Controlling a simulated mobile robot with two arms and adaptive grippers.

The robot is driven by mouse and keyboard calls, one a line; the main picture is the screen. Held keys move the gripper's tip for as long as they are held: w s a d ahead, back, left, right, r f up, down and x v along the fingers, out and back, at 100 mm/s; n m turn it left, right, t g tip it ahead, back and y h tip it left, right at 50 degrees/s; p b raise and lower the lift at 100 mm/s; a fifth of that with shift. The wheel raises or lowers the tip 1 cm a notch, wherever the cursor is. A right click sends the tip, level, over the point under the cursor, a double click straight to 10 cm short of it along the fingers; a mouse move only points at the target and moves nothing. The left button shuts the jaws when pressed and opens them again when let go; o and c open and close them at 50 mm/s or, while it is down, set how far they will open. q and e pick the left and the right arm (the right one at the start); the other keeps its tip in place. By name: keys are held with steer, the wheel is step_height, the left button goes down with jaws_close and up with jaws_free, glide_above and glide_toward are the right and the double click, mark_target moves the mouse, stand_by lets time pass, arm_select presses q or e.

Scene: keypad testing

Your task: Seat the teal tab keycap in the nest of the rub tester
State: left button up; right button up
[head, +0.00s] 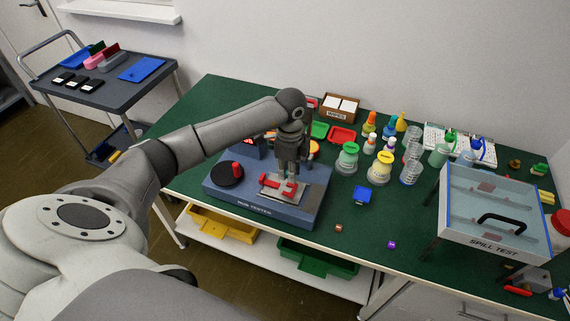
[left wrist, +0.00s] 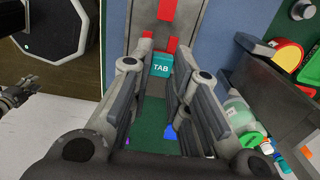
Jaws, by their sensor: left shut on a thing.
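The rub tester (head: 262,209) is a blue-grey machine on the green table, with a black disc on its left. Its metal nest plate (head: 270,192) carries red clamp parts and lies under my left gripper (head: 290,180). The teal keycap marked TAB (left wrist: 161,65) is between the fingertips of my left gripper (left wrist: 160,72), which is shut on it. Beside it are red parts (left wrist: 171,44) and the grey plate. I cannot tell whether the keycap touches the nest; the gripper hides it in the head view. A jointed part resembling my right gripper (left wrist: 16,98) is at the left wrist view's left edge, its jaws unclear.
A blue block (head: 361,196) and small brown and purple cubes lie right of the tester. Bottles and clear cups (head: 411,172) stand behind them. The spill test box (head: 492,230) fills the right side. Red and green trays (head: 342,135) are behind the tester.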

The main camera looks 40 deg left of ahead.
mark_target(290, 190)
arm_select(q)
steer(key=shift+d, duration=0.15)
steer(key=shift+r, duration=0.1)
step_height(290, 190, down, 4)
steer(key=shift+r+b, duration=0.1)
steer(key=shift+b, duration=1.15)
steer(key=shift+f+b, duration=0.55)
steer(key=shift+f, duration=0.3)
arm_select(e)
steer(key=f, duration=0.3)
steer(key=shift+s+d+f, duration=0.15)
steer(key=shift+s+f, duration=0.1)
steer(key=shift+s, duration=0.05)
steer(key=shift+d, duration=0.25)
arm_select(q)
steer(key=shift+p, duration=0.3)
arm_select(e)
steer(key=shift+r, duration=0.25)
arm_select(q)
steer(key=shift+f, duration=0.35)
arm_select(e)
steer(key=shift+f, duration=0.2)
